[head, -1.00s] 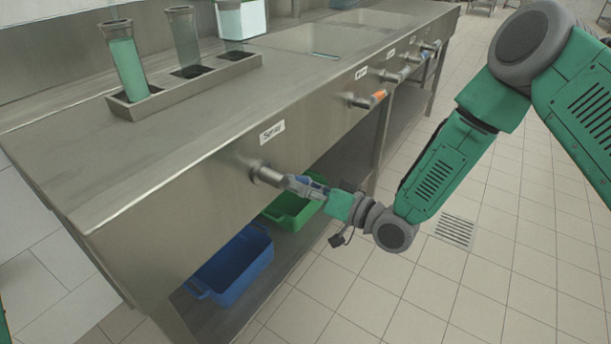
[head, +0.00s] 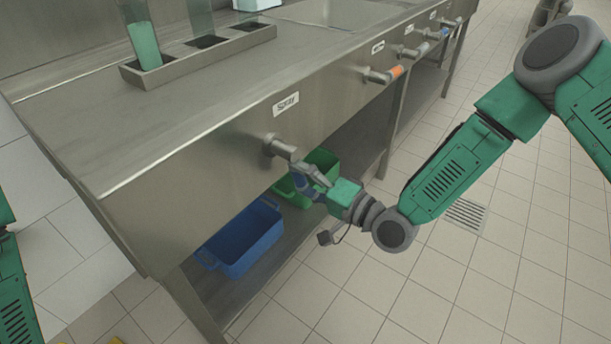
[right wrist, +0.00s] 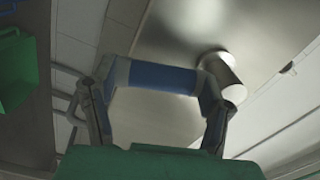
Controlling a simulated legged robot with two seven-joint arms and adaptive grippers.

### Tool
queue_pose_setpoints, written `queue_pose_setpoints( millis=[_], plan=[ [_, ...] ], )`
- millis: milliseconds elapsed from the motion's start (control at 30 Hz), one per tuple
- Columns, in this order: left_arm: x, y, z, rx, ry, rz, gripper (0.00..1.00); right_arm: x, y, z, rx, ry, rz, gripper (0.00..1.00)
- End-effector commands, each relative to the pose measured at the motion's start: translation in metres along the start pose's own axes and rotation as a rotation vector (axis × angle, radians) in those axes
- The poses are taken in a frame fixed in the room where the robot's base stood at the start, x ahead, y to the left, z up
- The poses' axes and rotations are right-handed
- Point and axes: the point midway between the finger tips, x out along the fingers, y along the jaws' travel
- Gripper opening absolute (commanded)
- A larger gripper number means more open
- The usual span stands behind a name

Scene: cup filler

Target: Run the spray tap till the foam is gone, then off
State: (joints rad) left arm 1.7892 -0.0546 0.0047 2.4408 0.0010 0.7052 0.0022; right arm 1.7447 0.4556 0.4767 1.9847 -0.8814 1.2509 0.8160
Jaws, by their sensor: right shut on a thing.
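The spray tap (head: 279,146) sticks out of the steel counter's front under the label reading Spray (head: 286,103). My right gripper (head: 308,182) is at the tap's handle. In the right wrist view, the handle's blue grip (right wrist: 164,77) lies crosswise between the fingers of my right gripper (right wrist: 158,92), which is shut on it. The tap's metal body (right wrist: 226,76) is to the right there. A tall glass with green liquid (head: 144,46) stands in a rack on the counter. I see no foam; the glass tops are cut off. My left gripper is out of view.
The grey rack (head: 200,57) holds several glasses near the counter's (head: 180,130) back. More taps, one orange-handled (head: 395,72), line the front. A blue bin (head: 240,240) and a green bin (head: 322,165) sit on the lower shelf.

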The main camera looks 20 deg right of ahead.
Motion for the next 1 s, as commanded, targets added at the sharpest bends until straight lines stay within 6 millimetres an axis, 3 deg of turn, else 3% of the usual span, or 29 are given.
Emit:
queue_pose_setpoints(
  millis=[467,500,567,867,1000],
  plan=[
    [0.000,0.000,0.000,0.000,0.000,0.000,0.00,0.002,0.000,-0.003,0.016,0.009,-0.001,0.16],
    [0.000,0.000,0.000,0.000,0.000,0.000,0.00,0.002,0.000,-0.003,0.015,0.009,-0.001,0.71],
    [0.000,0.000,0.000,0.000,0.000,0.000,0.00,0.002,0.000,-0.002,0.015,0.008,-0.001,0.90],
    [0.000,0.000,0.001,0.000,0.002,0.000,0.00,-0.002,-0.001,0.000,0.015,0.004,-0.001,0.90],
    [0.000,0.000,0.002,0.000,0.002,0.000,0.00,-0.016,0.000,-0.001,0.016,0.005,0.000,0.90]
  ],
)
